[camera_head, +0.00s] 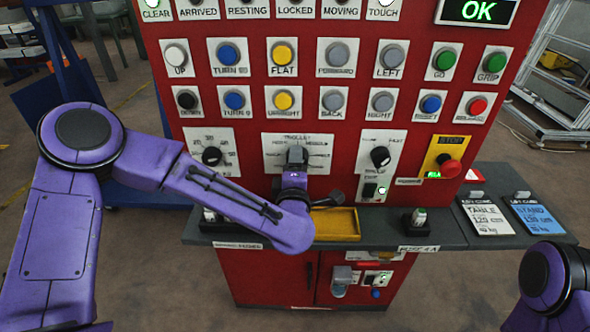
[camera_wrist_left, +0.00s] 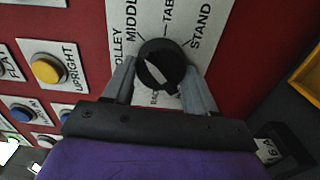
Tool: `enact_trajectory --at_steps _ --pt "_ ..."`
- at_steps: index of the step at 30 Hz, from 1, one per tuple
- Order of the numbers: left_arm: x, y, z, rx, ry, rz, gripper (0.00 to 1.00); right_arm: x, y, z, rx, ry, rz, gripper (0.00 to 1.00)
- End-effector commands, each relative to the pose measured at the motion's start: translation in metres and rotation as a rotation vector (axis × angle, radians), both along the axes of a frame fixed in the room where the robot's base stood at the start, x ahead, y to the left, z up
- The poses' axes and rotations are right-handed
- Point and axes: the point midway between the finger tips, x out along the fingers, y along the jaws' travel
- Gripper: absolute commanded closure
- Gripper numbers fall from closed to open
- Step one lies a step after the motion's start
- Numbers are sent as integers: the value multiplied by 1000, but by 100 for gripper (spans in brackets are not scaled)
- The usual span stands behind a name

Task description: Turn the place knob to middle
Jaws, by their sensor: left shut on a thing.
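The place knob (camera_wrist_left: 166,58) is a round black knob on a white label plate on the red panel. In the left wrist view the words around it include TROLLEY, MIDDLE, TABLE and STAND; one lower label is partly covered. My left gripper (camera_wrist_left: 158,70) has a grey finger on each side of the knob and is shut on it. A pale mark shows on the knob's face, but I cannot tell which label it points to. In the head view my left gripper (camera_head: 296,158) covers most of the knob on its plate (camera_head: 323,140). My right gripper is out of view.
Other knobs sit left (camera_head: 211,156) and right (camera_head: 380,157) of the plate. Rows of coloured buttons are above. A red stop button (camera_head: 450,167) is at the right. A grey shelf (camera_head: 380,232) with a yellow tray (camera_head: 338,226) juts out below.

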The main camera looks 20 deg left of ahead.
Motion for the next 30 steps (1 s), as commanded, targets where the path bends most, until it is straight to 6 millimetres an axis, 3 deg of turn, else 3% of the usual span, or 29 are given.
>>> enact_trajectory --at_steps 18,19,21,30 --pt "0 -1 -1 -46 -11 -2 74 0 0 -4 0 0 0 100" --pt "0 -1 -1 -46 -11 -2 40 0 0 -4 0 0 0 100" --pt "0 -1 -1 -46 -11 -2 18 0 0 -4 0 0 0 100" --pt "-2 -1 -1 -45 -12 -1 18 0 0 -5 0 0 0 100"
